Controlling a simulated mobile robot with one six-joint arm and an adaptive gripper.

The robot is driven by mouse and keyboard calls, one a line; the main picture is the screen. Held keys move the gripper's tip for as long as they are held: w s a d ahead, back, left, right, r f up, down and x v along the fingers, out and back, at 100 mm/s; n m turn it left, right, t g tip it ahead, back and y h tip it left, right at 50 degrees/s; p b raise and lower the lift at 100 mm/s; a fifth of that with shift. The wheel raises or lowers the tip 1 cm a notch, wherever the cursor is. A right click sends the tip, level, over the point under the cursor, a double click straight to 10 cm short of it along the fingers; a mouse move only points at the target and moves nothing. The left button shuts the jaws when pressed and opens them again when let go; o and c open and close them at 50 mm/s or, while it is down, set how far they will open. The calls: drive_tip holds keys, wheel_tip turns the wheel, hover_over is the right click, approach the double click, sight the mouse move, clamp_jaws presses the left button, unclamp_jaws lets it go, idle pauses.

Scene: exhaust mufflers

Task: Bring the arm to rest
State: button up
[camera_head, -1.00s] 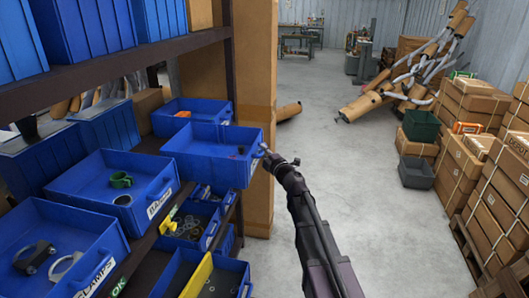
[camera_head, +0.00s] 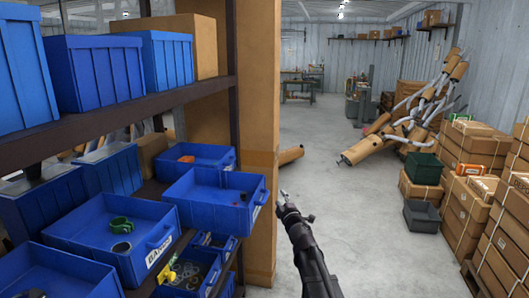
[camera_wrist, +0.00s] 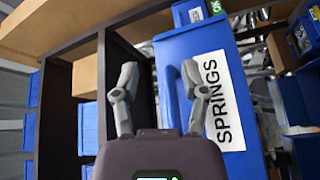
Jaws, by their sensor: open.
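My arm (camera_head: 312,255) reaches up from the bottom of the head view, beside the right end of the blue-bin shelf. My gripper (camera_head: 284,202) is at its far end, small in this view, just right of the pulled-out blue bin. In the wrist view my gripper (camera_wrist: 160,82) has its two fingers apart with nothing between them. A blue bin labelled SPRINGS (camera_wrist: 195,50) lies beyond the fingers, partly behind the right one. Whether the fingers touch it cannot be told.
Blue bins (camera_head: 215,203) fill the shelf on the left, by a dark post (camera_head: 233,80) and a cardboard-coloured column (camera_head: 262,110). Stacked boxes (camera_head: 470,150) and a grey bin (camera_head: 421,215) stand right. Mufflers (camera_head: 370,148) lie further back. The middle floor (camera_head: 360,210) is clear.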

drive_tip(key=s+d+f+m+g+h, duration=0.7)
drive_tip(key=s+d+f+m+h, duration=0.3)
drive_tip(key=d+m, duration=0.35)
drive_tip(key=s+a+f+m+g+y, duration=0.1)
drive_tip(key=s+f+g, duration=0.2)
drive_tip(key=s, duration=0.4)
drive_tip(key=s+f+m+g+y, duration=0.1)
drive_tip(key=s+f+g+y, duration=0.1)
drive_tip(key=s, duration=0.6)
drive_tip(key=s+a+f+m+g+y, duration=0.1)
drive_tip(key=s+f+g+y, duration=0.1)
drive_tip(key=s+f+g, duration=0.2)
drive_tip(key=s+g+p, duration=0.1)
drive_tip(key=s+g, duration=0.1)
drive_tip(key=s, duration=0.1)
drive_tip(key=shift+s+a+f+m, duration=0.15)
drive_tip(key=shift+s+a+m, duration=0.15)
drive_tip(key=shift+s+m, duration=0.1)
